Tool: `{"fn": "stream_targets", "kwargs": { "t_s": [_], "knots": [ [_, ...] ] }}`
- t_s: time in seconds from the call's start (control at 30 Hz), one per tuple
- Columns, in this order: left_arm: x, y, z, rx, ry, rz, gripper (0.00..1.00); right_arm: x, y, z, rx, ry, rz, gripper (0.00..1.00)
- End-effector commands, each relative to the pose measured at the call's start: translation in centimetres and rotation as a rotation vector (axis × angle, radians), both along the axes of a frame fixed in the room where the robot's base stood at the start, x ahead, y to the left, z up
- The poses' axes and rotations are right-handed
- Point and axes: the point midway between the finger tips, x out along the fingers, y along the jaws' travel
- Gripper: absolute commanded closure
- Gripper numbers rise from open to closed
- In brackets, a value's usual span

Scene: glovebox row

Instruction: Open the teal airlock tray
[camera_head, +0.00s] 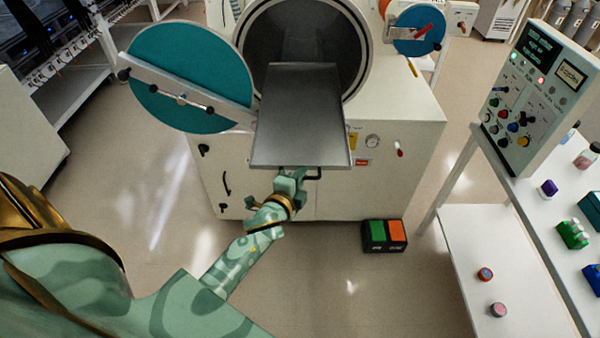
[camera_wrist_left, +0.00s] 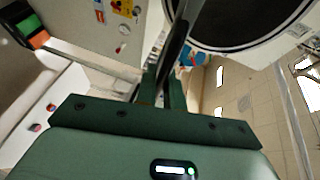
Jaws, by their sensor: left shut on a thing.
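The airlock's round teal door (camera_head: 175,62) stands swung open to the left, with a pale bar across it. A flat grey metal tray (camera_head: 300,120) sticks far out of the dark round airlock opening (camera_head: 310,42). My left gripper (camera_head: 291,174) is at the tray's front edge, shut on its dark handle (camera_head: 315,175). In the left wrist view the fingers (camera_wrist_left: 165,92) close around a dark bar, and the tray shows edge-on (camera_wrist_left: 178,45). The contact itself is partly hidden. My right gripper is not in view.
The white cabinet (camera_head: 400,130) stands under the airlock. A green-and-orange pedal box (camera_head: 384,235) sits on the floor at its right. A control panel (camera_head: 530,95) and a white table (camera_head: 490,270) stand at the right. The floor in front is clear.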

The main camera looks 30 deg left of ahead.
Motion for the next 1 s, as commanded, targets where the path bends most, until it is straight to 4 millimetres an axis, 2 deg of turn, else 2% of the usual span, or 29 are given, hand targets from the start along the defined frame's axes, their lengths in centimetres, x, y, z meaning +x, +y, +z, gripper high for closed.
{"fn": "stream_targets", "kwargs": {
  "t_s": [0.17,0.2,0.27,0.3,0.63,0.77,1.0],
  "knots": [
    [-0.2,-0.2,-0.3,-0.003,0.005,-0.002,1.0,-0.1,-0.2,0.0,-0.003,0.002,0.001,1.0],
    [-0.2,-0.2,-0.3,-0.003,0.006,-0.002,0.88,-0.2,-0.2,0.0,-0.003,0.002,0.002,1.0],
    [-0.2,-0.2,-0.3,-0.003,0.006,-0.002,0.71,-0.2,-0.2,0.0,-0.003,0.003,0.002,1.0],
    [-0.2,-0.2,-0.3,-0.003,0.006,-0.002,0.69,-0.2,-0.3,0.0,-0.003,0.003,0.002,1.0],
    [-0.6,-0.2,-0.1,-0.002,0.005,-0.001,0.69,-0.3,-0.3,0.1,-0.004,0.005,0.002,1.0],
    [-2.5,-0.5,0.3,-0.003,0.005,-0.001,0.69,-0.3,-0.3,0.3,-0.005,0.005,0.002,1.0],
    [-8.9,-1.4,1.5,-0.004,0.007,0.0,0.69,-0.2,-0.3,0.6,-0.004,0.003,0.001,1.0]
  ]
}}
